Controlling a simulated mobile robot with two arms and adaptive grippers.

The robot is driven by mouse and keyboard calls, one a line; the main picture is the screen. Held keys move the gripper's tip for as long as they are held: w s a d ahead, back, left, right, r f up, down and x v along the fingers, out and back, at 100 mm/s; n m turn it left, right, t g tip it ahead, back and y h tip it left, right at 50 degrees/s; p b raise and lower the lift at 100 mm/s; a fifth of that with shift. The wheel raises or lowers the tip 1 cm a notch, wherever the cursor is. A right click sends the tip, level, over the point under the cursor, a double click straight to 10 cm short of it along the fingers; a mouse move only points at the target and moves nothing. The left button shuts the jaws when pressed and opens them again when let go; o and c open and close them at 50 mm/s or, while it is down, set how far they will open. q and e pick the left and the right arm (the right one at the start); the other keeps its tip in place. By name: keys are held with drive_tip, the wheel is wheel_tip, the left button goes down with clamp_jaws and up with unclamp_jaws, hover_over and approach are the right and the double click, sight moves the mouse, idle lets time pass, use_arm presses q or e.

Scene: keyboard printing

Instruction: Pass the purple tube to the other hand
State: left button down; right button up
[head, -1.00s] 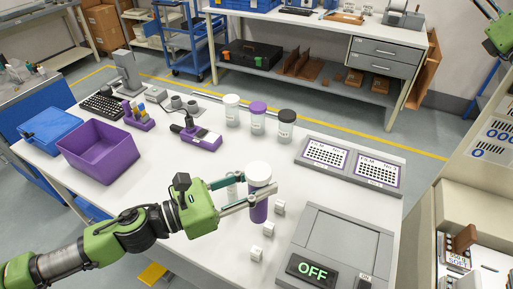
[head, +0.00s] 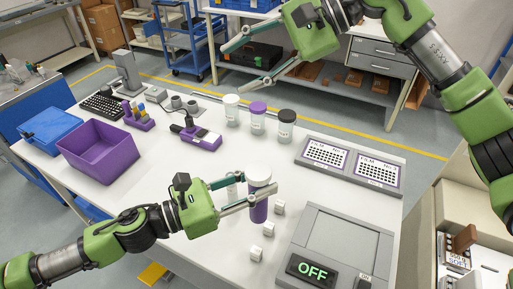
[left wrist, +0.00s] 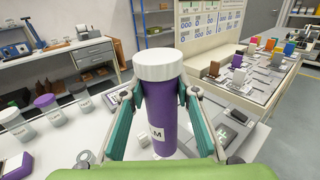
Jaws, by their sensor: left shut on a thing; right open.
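The purple tube (head: 258,211) with a white lid stands upright in my left gripper (head: 259,191), whose fingers close on it from both sides. It is above the near middle of the white table. In the left wrist view the purple tube (left wrist: 162,115) fills the centre, with a label marked "M", between the teal fingers. My right gripper (head: 232,66) is open and empty. It comes in from the top right, pointing left, above the table's back edge, well apart from the tube.
White-, purple- and black-lidded jars (head: 258,120) stand at the table's back. Several white cubes (head: 268,229) lie beside the tube. A grey machine reading "OFF" (head: 345,238) is at the right. A purple bin (head: 100,165) sits at the left.

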drive_tip(key=s+a+f+n+g+h, duration=0.1)
drive_tip(key=s+a+f+n+h, duration=0.1)
drive_tip(key=s+f+n+h, duration=0.4)
use_arm(q)
drive_tip(key=shift+s, duration=0.1)
use_arm(e)
drive_tip(key=n+h, duration=0.4)
drive_tip(key=h, duration=0.1)
hover_over(258, 215)
drive_tip(key=w+a, duration=0.1)
drive_tip(key=w, duration=0.1)
wheel_tip(258, 215, down, 5)
drive_tip(key=shift+d+f+h, duration=0.25)
drive_tip(key=shift+h, duration=0.05)
wheel_tip(258, 215, down, 12)
drive_tip(key=shift+r, duration=0.2)
drive_tip(key=shift+w, duration=0.1)
drive_tip(key=c, duration=1.2)
use_arm(q)
drive_tip(key=c, duration=1.5)
unclamp_jaws()
